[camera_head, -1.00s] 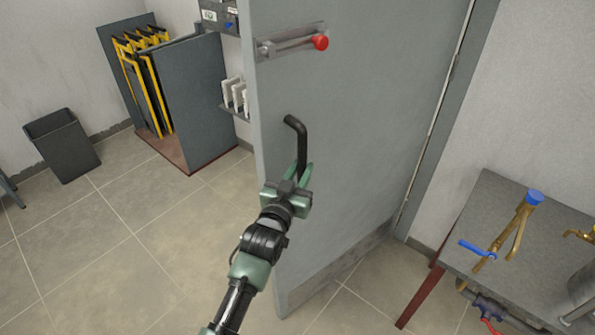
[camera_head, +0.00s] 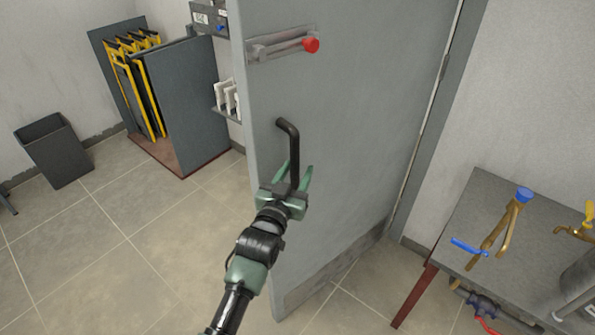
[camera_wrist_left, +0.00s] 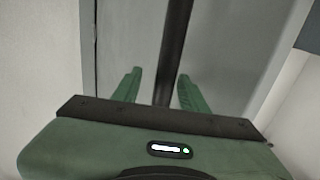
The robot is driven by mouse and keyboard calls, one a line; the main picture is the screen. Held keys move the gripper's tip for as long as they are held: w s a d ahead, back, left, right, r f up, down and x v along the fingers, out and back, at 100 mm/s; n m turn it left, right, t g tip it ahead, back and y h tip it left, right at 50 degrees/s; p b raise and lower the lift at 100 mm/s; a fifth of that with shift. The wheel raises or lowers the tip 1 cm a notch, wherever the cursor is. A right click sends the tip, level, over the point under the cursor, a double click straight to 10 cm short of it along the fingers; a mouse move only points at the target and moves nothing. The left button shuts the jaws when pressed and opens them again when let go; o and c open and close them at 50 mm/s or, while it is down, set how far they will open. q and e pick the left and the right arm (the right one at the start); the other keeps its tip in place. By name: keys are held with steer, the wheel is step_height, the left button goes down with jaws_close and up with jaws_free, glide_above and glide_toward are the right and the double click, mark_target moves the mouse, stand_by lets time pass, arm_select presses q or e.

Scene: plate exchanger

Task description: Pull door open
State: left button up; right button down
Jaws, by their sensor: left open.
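The grey door (camera_head: 350,120) stands ajar in the middle of the head view. Its black bent handle (camera_head: 293,150) sticks out near the left edge of the door. My left gripper (camera_head: 296,172) is at the lower part of the handle with its green fingers apart. In the left wrist view the handle (camera_wrist_left: 174,50) runs upright between the two open fingers (camera_wrist_left: 158,88), without clear contact on either side. A sliding bolt with a red knob (camera_head: 311,45) is on the door above the handle. My right gripper is not in view.
A grey table (camera_head: 490,215) with brass valves (camera_head: 500,240) stands on the right. A grey cabinet with yellow-edged frames (camera_head: 150,95) and a dark bin (camera_head: 55,150) are on the left. The tiled floor (camera_head: 130,250) left of the door is clear.

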arm_select(q)
steer(key=shift+s+a+f, duration=0.15)
steer(key=shift+s+a, duration=0.05)
steer(key=shift+s, duration=0.2)
steer(key=b+v, duration=0.1)
steer(key=v, duration=0.5)
steer(key=shift+s, duration=0.35)
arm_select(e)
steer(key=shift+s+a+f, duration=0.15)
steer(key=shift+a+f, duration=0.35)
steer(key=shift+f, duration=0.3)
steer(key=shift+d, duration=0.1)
